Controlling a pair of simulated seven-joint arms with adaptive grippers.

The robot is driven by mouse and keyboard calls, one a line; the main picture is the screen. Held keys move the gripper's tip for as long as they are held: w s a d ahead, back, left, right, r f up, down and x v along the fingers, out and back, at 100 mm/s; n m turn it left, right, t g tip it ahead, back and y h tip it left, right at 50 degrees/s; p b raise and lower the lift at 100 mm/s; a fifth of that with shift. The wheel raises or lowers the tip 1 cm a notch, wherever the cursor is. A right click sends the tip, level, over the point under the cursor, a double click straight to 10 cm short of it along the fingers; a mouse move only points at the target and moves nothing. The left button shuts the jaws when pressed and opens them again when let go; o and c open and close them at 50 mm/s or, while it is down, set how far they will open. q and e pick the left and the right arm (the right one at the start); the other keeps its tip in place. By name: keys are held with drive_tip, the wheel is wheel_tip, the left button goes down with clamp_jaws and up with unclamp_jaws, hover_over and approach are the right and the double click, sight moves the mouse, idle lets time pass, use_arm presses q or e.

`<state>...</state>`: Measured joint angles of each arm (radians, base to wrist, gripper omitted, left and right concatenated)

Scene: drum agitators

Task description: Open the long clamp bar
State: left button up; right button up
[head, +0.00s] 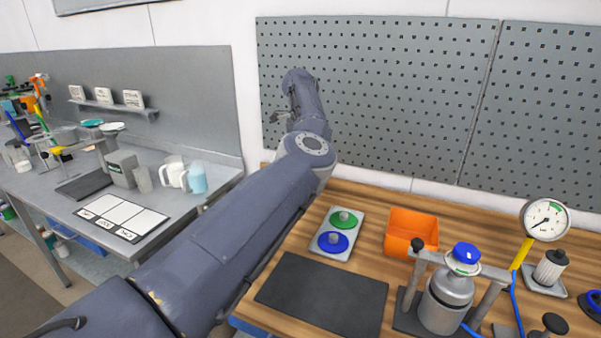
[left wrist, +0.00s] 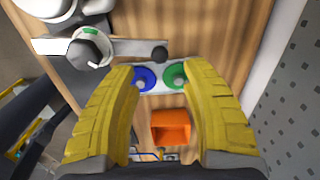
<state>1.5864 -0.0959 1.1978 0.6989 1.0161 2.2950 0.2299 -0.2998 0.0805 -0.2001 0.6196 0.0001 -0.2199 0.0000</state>
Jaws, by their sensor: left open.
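In the left wrist view a long grey bar (left wrist: 137,46) with a dark ball knob at its right end looks like the clamp bar. It runs across a grey vessel top with a round green-and-white part (left wrist: 90,47). In the head view I cannot make out the left gripper's fingers. My right gripper is not in view.
A plate with a blue (head: 333,242) and a green button (head: 343,219) and an orange bin (head: 411,230) stand on the wooden bench. Right of them are a vessel with a blue knob (head: 466,254) and a gauge (head: 545,219). A dark mat (head: 322,295) is bare.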

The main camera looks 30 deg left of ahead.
use_arm(q)
drive_tip(key=shift+r, duration=2.8)
